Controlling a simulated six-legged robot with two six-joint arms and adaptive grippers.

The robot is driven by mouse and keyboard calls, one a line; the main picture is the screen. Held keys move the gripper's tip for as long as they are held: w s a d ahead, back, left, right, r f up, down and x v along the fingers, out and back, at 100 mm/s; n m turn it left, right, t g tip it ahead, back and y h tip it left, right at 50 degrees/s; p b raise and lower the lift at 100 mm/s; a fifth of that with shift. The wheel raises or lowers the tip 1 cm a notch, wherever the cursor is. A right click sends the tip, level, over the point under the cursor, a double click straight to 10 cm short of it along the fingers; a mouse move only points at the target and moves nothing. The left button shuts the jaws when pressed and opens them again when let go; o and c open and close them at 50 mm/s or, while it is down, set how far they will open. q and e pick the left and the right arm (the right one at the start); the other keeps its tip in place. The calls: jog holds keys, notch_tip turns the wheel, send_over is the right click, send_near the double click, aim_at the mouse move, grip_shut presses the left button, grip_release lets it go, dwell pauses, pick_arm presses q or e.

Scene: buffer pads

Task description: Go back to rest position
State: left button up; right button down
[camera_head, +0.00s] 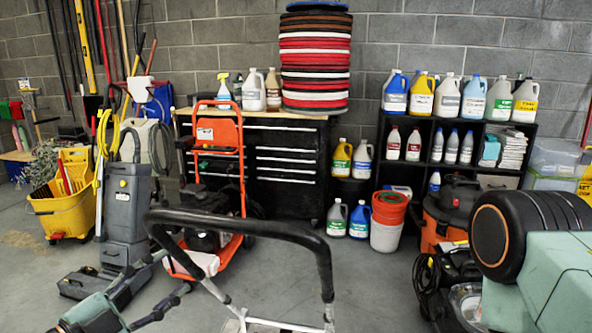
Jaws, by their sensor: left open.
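My left gripper (172,274) comes in at the bottom left, over the floor. Its two fingers are spread apart with nothing between them. A tall stack of round buffer pads (316,62) stands on the wooden top of a black tool chest at the back wall. Its layers are red, white and dark, with a blue pad on top. The gripper is low in front of the chest, well apart from the stack. My right gripper does not show.
A grey floor machine (126,205) and yellow mop bucket (64,212) are left. A black shelf (455,190) with bottles stands right. Some floor before the chest is clear.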

pick_arm(q)
jog(key=s+f+n+g+y, duration=0.3)
jog(key=f+n+g, duration=0.1)
jog(key=f+n, duration=0.4)
jog(key=s+f+n+g+y, duration=0.25)
jog(key=f+n, duration=0.35)
jog(key=f, duration=0.4)
jog(key=s+f+n+g+y, duration=0.1)
jog(key=s+f+g, duration=0.3)
jog(key=s+f, duration=0.3)
jog(key=s+a+f+n+g+y, duration=0.1)
jog(key=s+f+g, duration=0.4)
jog(key=s, duration=1)
notch_tip(320, 180, down, 3)
jog(key=shift+s+r+n+y, duration=0.2)
jog(key=shift+n+y, duration=0.3)
jog(key=shift+y, duration=0.25)
